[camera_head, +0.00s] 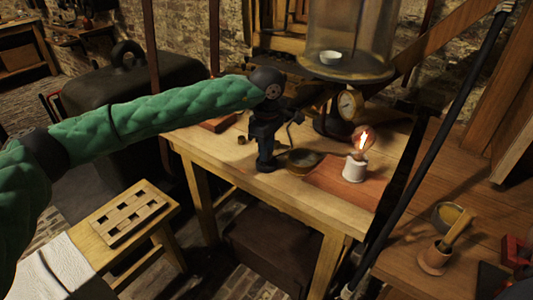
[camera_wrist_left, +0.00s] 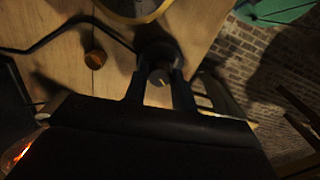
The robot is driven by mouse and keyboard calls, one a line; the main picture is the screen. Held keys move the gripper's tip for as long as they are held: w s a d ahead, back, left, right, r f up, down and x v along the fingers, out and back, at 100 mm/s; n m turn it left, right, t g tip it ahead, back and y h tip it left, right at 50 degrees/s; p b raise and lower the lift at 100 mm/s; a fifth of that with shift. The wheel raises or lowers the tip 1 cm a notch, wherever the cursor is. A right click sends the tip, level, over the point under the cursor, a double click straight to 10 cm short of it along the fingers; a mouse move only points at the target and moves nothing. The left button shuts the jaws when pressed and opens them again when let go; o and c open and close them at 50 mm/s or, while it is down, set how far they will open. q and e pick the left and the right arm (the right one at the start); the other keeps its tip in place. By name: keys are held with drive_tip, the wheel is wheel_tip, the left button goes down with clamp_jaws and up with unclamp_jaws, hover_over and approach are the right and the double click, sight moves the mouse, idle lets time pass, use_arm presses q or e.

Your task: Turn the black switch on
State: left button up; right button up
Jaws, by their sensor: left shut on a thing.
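The black switch (camera_wrist_left: 158,50) is on the wooden table in the left wrist view. It has a round dark body and a small knob with a pale mark. My left gripper (camera_wrist_left: 160,88) is shut on it, with one finger on each side of the knob. In the head view my left gripper (camera_head: 265,160) points down at the table's left part and mostly hides the switch. A glass bulb (camera_head: 362,142) glows orange on a white holder (camera_head: 354,171) to the right. My right gripper is not in view.
A dark round dish (camera_head: 303,160) stands just right of my left gripper. A small brown knob (camera_head: 241,140) is to its left; a dark wire (camera_wrist_left: 50,40) runs nearby. A glass bell apparatus (camera_head: 350,40) with a gauge (camera_head: 349,105) stands behind.

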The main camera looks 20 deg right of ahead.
use_arm(q)
drive_tip(key=shift+m+b, duration=0.6)
drive_tip(key=shift+b, duration=0.15)
drive_tip(key=o, duration=1)
drive_tip(key=shift+r, duration=0.1)
drive_tip(key=shift+r, duration=3.8)
